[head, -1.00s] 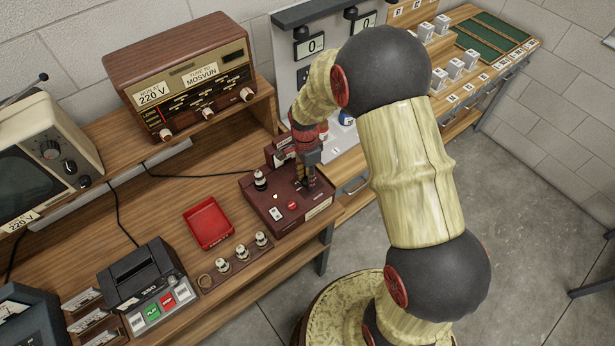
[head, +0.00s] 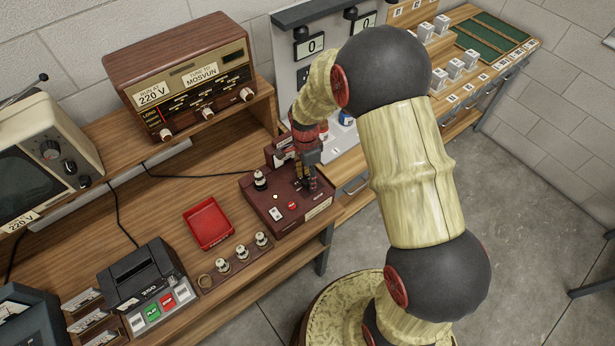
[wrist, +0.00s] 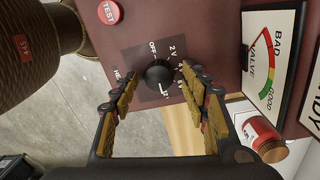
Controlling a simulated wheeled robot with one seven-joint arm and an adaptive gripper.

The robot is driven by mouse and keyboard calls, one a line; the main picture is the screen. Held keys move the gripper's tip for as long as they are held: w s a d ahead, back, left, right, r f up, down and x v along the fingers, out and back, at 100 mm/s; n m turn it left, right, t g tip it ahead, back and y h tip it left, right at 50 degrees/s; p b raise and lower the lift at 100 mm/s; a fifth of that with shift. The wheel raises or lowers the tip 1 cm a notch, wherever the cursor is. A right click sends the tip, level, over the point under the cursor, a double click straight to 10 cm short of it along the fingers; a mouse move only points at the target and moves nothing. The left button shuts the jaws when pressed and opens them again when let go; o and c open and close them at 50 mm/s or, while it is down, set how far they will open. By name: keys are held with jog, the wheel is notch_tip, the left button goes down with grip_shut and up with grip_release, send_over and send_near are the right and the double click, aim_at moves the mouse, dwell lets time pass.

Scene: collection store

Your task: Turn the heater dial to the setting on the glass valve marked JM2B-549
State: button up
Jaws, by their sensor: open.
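A black heater dial (wrist: 158,75) sits on the maroon tester (head: 262,207), ringed by white marks OFF, 2 V, 4 V, 6 V and 12. I cannot clearly tell where its pointer stands. My gripper (wrist: 157,86) is open, with one finger on each side of the dial; contact is not clear. In the head view my gripper (head: 305,184) is over the tester's right part and hides the dial. One glass valve (head: 260,180) stands on the tester; several others, including this one (head: 241,252), stand in a wooden rack. Their markings are too small to read.
A red TEST button (wrist: 109,12) and a BAD/GOOD meter (wrist: 268,62) are near the dial. A red-labelled jar (wrist: 262,133) stands beside the tester.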

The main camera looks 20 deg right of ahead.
aim_at(307, 178)
notch_tip(307, 178, up, 12)
jog(key=shift+w, duration=0.35)
dwell(0.4)
dwell(0.4)
jog(key=s+r+n+t+b, duration=0.3)
jog(key=s+r+n, duration=0.3)
jog(key=s, duration=0.5)
jog(key=s+r+n+t+b, duration=0.3)
jog(key=s+r+n+b, duration=0.2)
jog(key=s+n, duration=0.5)
jog(key=shift+s+a+r+n+b, duration=0.15)
jog(key=shift+s+r+n+b, duration=0.25)
jog(key=shift+s+b, duration=0.45)
